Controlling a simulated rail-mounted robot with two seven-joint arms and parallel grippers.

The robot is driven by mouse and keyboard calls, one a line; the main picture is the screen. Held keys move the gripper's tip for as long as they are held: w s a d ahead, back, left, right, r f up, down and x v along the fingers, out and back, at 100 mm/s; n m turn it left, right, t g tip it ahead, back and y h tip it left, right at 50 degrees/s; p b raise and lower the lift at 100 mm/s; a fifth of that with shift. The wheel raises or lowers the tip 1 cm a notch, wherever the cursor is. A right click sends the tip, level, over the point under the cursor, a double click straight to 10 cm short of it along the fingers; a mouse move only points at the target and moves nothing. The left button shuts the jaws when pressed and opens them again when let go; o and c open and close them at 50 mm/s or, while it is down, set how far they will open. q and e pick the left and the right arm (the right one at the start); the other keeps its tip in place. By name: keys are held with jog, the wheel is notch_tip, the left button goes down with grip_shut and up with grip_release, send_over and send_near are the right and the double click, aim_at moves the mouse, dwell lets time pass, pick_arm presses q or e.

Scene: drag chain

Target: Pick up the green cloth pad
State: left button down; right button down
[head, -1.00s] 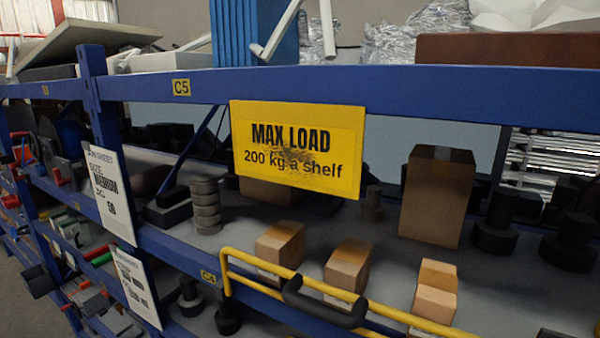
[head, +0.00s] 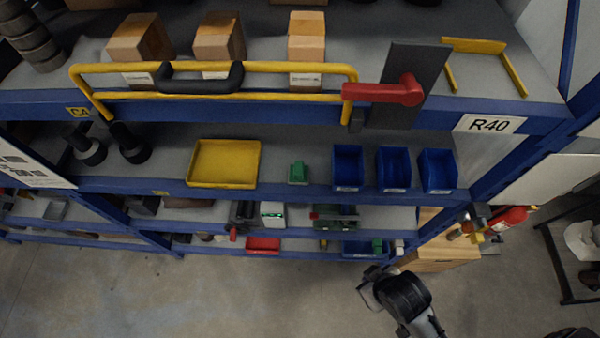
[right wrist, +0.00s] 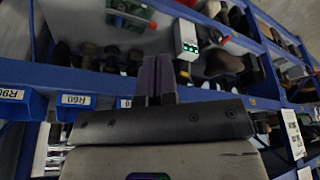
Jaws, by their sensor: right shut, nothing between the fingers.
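A small green item (head: 298,173), which may be the cloth pad, sits on the middle shelf between a yellow tray (head: 224,164) and blue bins (head: 347,167). Its material is too small to tell. My right gripper (right wrist: 157,78) is shut and empty in the right wrist view, its dark fingers together in front of the blue shelving. In the head view my right arm's end (head: 374,286) is at the lower right, in front of the lowest shelves and well apart from the green item. My left gripper is not in view.
A yellow rail (head: 215,68) with a black handle and a red lever (head: 385,94) front the upper shelf. Lower shelves hold a white box (head: 272,214) with green lights and a red tray (head: 263,245). Open floor (head: 200,295) lies in front.

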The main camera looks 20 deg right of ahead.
jog(key=c, duration=1.8)
grip_release()
jog(key=o, duration=1.1)
